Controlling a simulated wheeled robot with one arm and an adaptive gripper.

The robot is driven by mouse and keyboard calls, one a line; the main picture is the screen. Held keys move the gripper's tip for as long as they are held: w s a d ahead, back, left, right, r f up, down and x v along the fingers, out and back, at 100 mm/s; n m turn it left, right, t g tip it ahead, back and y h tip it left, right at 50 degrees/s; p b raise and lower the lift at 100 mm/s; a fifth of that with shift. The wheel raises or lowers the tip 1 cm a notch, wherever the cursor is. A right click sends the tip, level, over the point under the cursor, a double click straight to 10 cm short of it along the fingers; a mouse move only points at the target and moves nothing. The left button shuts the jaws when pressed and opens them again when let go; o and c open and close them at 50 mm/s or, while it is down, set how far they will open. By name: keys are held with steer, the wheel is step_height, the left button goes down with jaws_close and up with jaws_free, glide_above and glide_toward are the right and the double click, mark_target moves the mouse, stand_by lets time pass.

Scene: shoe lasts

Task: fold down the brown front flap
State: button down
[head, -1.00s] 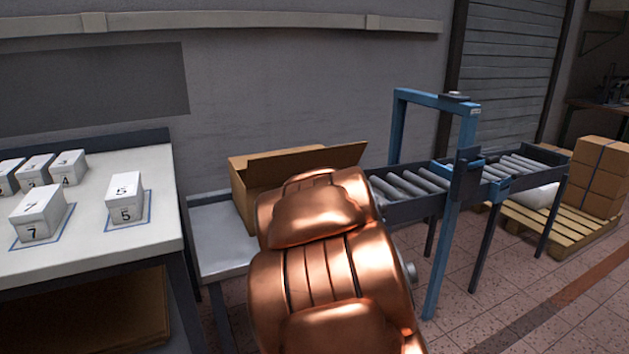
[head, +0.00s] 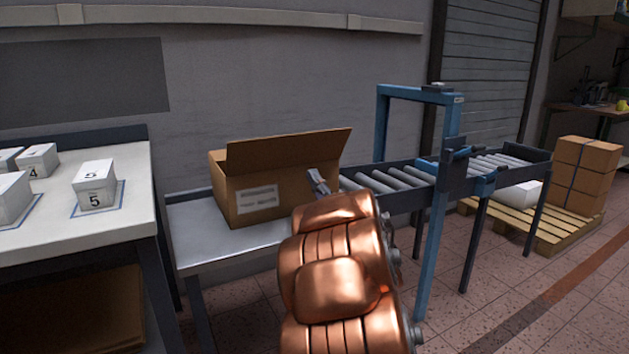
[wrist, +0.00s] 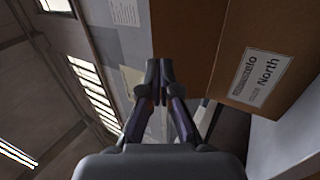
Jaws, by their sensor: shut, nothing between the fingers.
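An open brown cardboard box (head: 238,207) with a white label on its front stands on a grey metal table. Its brown front flap (head: 290,153) stands up from the front top edge, tilted, and hides the inside. My gripper (head: 318,180) is shut and empty, in front of the box's right end, below the flap. In the wrist view the shut fingertips (wrist: 159,70) overlap the edge of the brown flap (wrist: 188,35); I cannot tell if they touch it. The box's front, with a label reading "North" (wrist: 262,77), is to their right.
A roller conveyor (head: 400,185) with a blue frame (head: 437,200) runs off to the right of the box. A white table (head: 120,215) with numbered white boxes (head: 95,186) is at the left. A pallet (head: 530,222) with cartons stands at the far right.

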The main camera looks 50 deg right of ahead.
mark_target(293, 139)
steer(key=shift+b+x, duration=1.3)
steer(key=shift+x, duration=4.5)
steer(key=shift+r, duration=0.15)
